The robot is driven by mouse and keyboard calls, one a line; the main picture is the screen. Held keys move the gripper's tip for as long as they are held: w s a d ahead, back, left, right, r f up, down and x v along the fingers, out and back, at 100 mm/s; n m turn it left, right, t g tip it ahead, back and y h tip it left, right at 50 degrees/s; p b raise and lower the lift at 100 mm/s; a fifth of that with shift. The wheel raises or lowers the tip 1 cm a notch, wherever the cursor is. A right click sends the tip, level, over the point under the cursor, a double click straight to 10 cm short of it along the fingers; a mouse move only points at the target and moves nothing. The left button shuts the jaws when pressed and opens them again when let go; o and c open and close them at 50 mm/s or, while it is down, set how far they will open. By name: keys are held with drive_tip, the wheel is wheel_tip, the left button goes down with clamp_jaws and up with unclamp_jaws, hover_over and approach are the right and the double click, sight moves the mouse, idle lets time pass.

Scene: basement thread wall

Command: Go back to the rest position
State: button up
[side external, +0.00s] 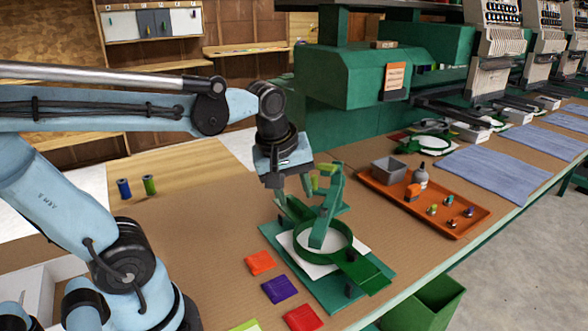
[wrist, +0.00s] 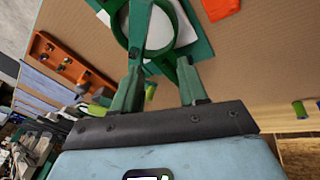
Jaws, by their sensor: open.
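My gripper (side external: 292,193) hangs from the blue wrist, above the back end of the green hooping fixture. In the wrist view my gripper (wrist: 160,68) has its two green fingers spread apart, with no object seen held between them. The fixture has a round green hoop (side external: 345,252) lying over a white cloth (side external: 362,243) on a green plate. The hoop also shows in the wrist view (wrist: 122,32), beyond the fingertips. A small yellow-green piece (side external: 325,184) shows beside the fingers; whether they touch it is unclear.
Orange (side external: 260,262), purple (side external: 279,289) and red (side external: 302,318) patches lie in front of the fixture. Blue (side external: 124,188) and green (side external: 149,185) spools stand at left. An orange tray (side external: 462,228) lies right. The green machine (side external: 350,77) stands behind.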

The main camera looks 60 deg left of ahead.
drive_tip(key=d+m+t, duration=0.1)
drive_tip(key=m, duration=0.3)
drive_tip(key=d+f+m+t, duration=0.1)
drive_tip(key=d+m, duration=0.1)
drive_tip(key=m, duration=0.2)
drive_tip(key=s+d+f+m+t+h, duration=0.1)
drive_tip(key=m, duration=0.4)
drive_tip(key=shift+s+d+t, duration=0.1)
drive_tip(key=shift+d+t, duration=0.15)
drive_tip(key=shift+t, duration=0.05)
